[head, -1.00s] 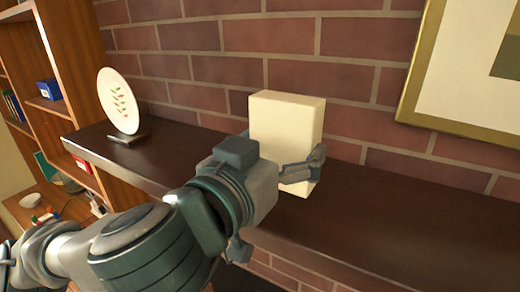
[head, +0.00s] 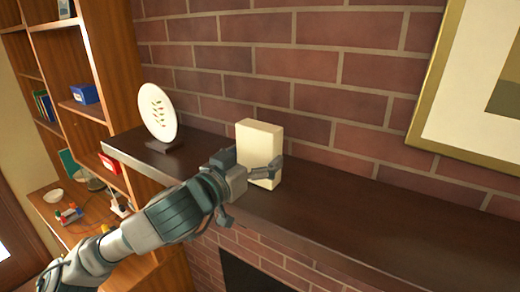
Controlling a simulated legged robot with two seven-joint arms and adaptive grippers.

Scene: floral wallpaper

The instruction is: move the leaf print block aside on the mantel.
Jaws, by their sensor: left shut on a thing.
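A plain cream block (head: 262,145) stands upright on the dark mantel (head: 370,218), near its middle. No print shows on the faces I see. My left gripper (head: 254,172) is shut on its lower part from the front left. One finger shows along the right side; the other finger is hidden. My right gripper is out of view.
A brick wall (head: 330,90) rises behind the mantel, with a gold-framed picture (head: 425,120) at the right. A wooden bookcase (head: 100,60) stands at the left. The mantel is clear to the block's right, with a short gap between block and plaque.

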